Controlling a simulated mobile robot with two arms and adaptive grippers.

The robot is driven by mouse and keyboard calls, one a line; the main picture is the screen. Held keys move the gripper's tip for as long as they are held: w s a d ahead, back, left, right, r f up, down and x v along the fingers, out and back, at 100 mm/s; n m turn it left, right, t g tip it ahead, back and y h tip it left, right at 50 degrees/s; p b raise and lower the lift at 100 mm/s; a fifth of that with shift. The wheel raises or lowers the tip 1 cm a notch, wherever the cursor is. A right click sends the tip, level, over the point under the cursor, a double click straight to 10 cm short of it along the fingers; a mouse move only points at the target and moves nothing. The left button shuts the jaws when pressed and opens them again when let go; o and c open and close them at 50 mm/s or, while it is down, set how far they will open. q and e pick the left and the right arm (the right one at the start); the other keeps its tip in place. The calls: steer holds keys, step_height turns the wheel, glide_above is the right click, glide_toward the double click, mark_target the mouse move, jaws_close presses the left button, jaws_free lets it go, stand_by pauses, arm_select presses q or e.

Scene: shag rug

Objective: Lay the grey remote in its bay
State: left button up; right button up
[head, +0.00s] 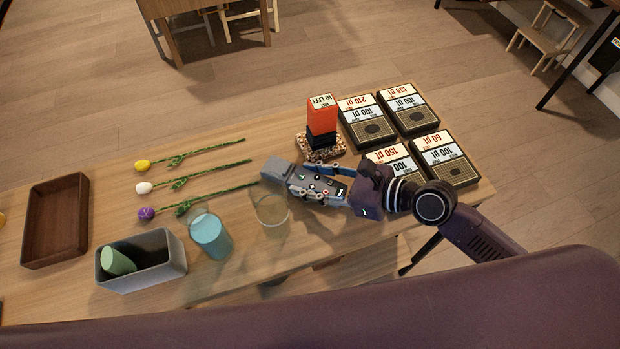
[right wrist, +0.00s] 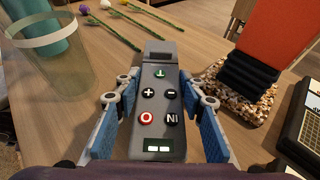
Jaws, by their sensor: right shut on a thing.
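The grey remote (head: 320,184) is between the blue-padded fingers of my right gripper (head: 315,186), which is shut on it over the wooden table. In the right wrist view the remote (right wrist: 160,105) points away from me, its buttons facing up, with a plain grey block-like part at its far end. The right gripper's fingertips (right wrist: 160,85) are on both its sides. I cannot tell whether the remote touches the table. An open grey box (head: 170,270) holds a green cup (head: 117,261) at its left; no place is clearly marked as the bay. My left gripper is not in view.
A clear glass (head: 272,212) and a blue cup (head: 210,235) stand left of the remote. A red-and-black block (head: 322,118) on a pebbled base is behind it. Several labelled boxes (head: 408,108) lie right. Flowers (head: 205,175) and a brown tray (head: 82,205) are left.

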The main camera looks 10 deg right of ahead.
steer(key=o, duration=1.2)
steer(key=shift+f, duration=0.1)
